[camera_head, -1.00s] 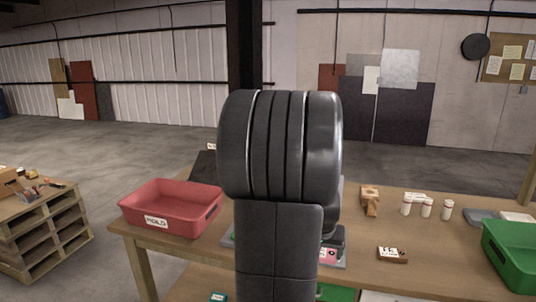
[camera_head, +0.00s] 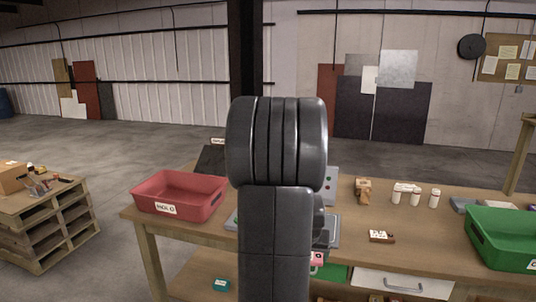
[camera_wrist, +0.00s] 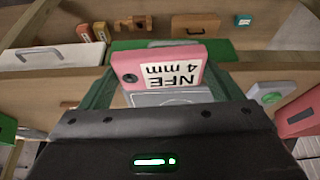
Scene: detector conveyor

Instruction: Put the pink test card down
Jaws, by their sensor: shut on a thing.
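The pink test card (camera_wrist: 130,82), with a white label reading "NFE 4 mm" upside down, is in my gripper (camera_wrist: 165,74) in the wrist view. The dark green fingers are on either side of it, and the gripper is shut on it. In the head view a small part of the pink card (camera_head: 317,259) shows beside my arm, in front of the table's front edge in the picture. My arm hides most of the card and gripper there. I cannot tell the card's height from the table.
The wooden table (camera_head: 420,215) bears a red bin (camera_head: 180,196) at left and a green bin (camera_head: 505,238) at right. A grey machine (camera_head: 331,195) is partly hidden behind my arm.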

